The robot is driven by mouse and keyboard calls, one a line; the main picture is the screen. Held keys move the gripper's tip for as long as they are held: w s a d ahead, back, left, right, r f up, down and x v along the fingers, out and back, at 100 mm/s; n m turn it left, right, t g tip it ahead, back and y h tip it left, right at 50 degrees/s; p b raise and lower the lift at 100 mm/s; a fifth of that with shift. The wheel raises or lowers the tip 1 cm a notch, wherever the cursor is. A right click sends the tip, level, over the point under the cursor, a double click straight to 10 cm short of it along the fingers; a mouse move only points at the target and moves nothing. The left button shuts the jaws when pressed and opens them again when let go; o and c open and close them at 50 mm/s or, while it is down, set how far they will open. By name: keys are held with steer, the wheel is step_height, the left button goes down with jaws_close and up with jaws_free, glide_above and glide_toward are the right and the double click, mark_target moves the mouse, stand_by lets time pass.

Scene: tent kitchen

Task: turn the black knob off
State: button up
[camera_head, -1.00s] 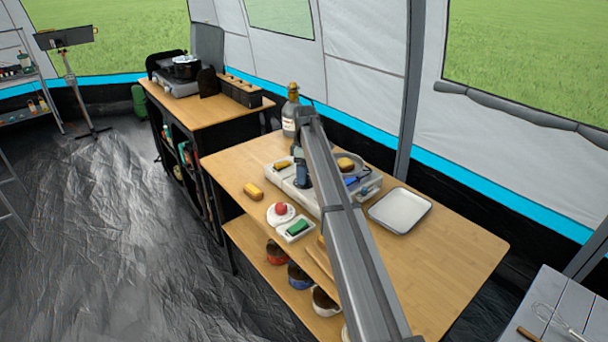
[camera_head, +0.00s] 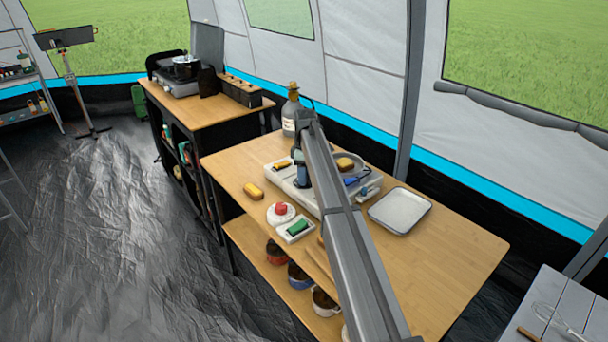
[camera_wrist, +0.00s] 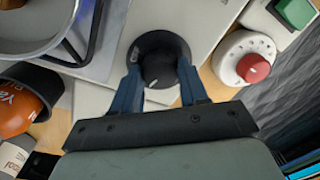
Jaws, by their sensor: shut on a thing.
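The black knob (camera_wrist: 160,66) is round, with a pale mark on its face, and sits on a light grey panel in the upper middle of the wrist view. My gripper (camera_wrist: 160,88) has its two blue fingers closed on the knob, one on either side of its grip. In the head view my gripper (camera_head: 302,172) is over the light grey unit (camera_head: 324,188) on the table. My arm and gripper hide the knob in that view.
A white round base with a red button (camera_wrist: 254,68) and a green switch (camera_wrist: 298,12) are to the right in the wrist view. A metal pan (camera_wrist: 28,22) and an orange item (camera_wrist: 16,108) are at left. A white tray (camera_head: 400,211) lies right of the unit.

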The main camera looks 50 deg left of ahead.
steer(key=shift+c, duration=0.5)
steer(key=shift+m, duration=0.3)
steer(key=m, duration=0.6)
steer(key=shift+m, duration=0.3)
steer(key=m, duration=0.6)
steer(key=shift+d+m+y, duration=0.1)
steer(key=shift+m+y, duration=0.2)
steer(key=shift+y, duration=0.1)
steer(key=o, duration=1.1)
steer(key=shift+c, duration=0.2)
steer(key=shift+r, duration=0.1)
